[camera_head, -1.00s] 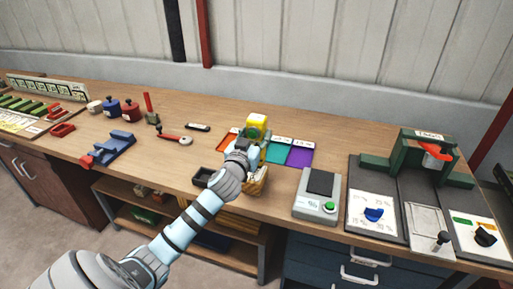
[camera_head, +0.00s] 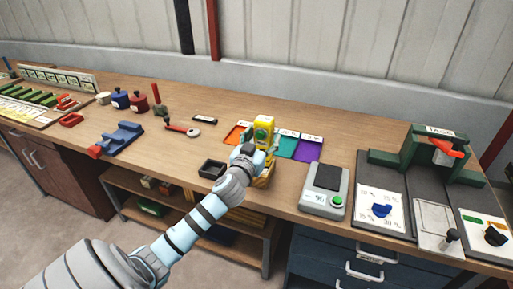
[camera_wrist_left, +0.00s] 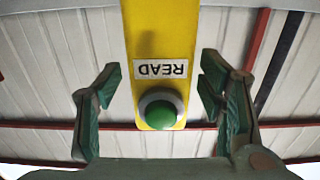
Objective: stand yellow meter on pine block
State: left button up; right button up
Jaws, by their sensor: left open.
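The yellow meter (camera_head: 264,124) stands upright near the front of the bench, with a green round button facing me. In the left wrist view the yellow meter (camera_wrist_left: 160,30) shows a READ label and the green button, between the spread fingers with gaps on both sides. My left gripper (camera_head: 261,150) is open in front of the meter; its fingers in the wrist view (camera_wrist_left: 158,105) do not touch it. The pine block (camera_head: 264,181) shows partly below the gripper, under the meter. The gripper hides where meter and block meet. My right gripper is not in view.
A dark small tray (camera_head: 212,168) lies left of the gripper. Orange, teal and purple mats (camera_head: 308,149) lie behind. A grey scale (camera_head: 326,190) stands to the right, with a green press (camera_head: 432,150) beyond. A blue holder (camera_head: 122,137) lies left.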

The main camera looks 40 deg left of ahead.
pick_arm(q)
jog(key=v, duration=1)
jog(key=shift+s, duration=0.25)
jog(key=shift+d, duration=0.1)
